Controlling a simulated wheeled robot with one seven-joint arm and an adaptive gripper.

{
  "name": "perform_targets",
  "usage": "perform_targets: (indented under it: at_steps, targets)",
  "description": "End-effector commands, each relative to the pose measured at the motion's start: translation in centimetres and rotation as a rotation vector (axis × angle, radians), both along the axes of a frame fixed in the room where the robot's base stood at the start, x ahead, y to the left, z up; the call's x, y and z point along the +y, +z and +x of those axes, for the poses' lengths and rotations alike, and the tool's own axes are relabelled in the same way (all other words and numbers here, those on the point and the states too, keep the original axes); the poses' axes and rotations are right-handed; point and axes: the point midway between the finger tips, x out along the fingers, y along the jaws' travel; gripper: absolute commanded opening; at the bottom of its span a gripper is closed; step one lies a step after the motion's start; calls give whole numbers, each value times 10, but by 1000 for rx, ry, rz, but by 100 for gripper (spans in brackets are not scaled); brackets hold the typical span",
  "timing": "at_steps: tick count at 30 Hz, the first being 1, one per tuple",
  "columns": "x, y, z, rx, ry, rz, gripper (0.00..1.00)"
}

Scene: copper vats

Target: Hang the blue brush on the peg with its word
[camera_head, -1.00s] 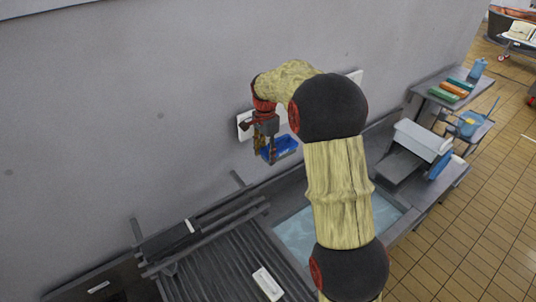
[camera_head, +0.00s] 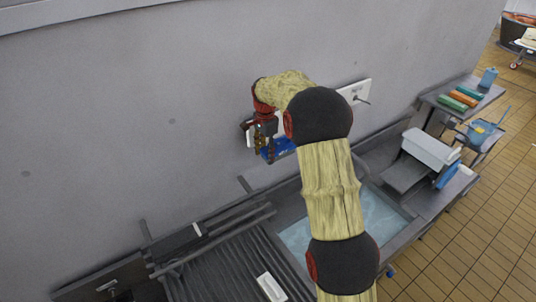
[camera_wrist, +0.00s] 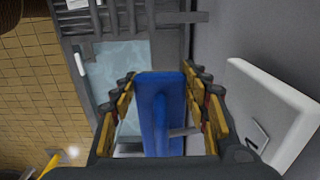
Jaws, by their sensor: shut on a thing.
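My gripper (camera_head: 264,152) is shut on the blue brush (camera_head: 280,147), close to the grey wall. In the wrist view the blue brush (camera_wrist: 158,105) stands between the yellow-padded fingers of my gripper (camera_wrist: 162,125). A thin grey peg (camera_wrist: 184,132) overlaps the brush's right side there; I cannot tell whether it passes into the brush. A white wall plate (camera_wrist: 272,112) with a partly visible dark mark is right of the fingers. In the head view my arm hides most of that plate. Another white plate (camera_head: 362,88) with a peg (camera_head: 361,100) shows right of my arm. No word is readable.
A sink (camera_head: 376,215) with water lies below, beside a ribbed drainboard (camera_head: 215,262). A light grey bin (camera_head: 430,148) stands to its right. Several coloured blocks and a blue bottle (camera_head: 488,77) are on a far table.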

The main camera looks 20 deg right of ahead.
Motion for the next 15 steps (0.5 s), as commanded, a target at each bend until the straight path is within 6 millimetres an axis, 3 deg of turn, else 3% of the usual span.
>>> perform_targets:
  at_steps: [15]
  targets:
    - [5, -1, 27, 0, 1, 0, 15]
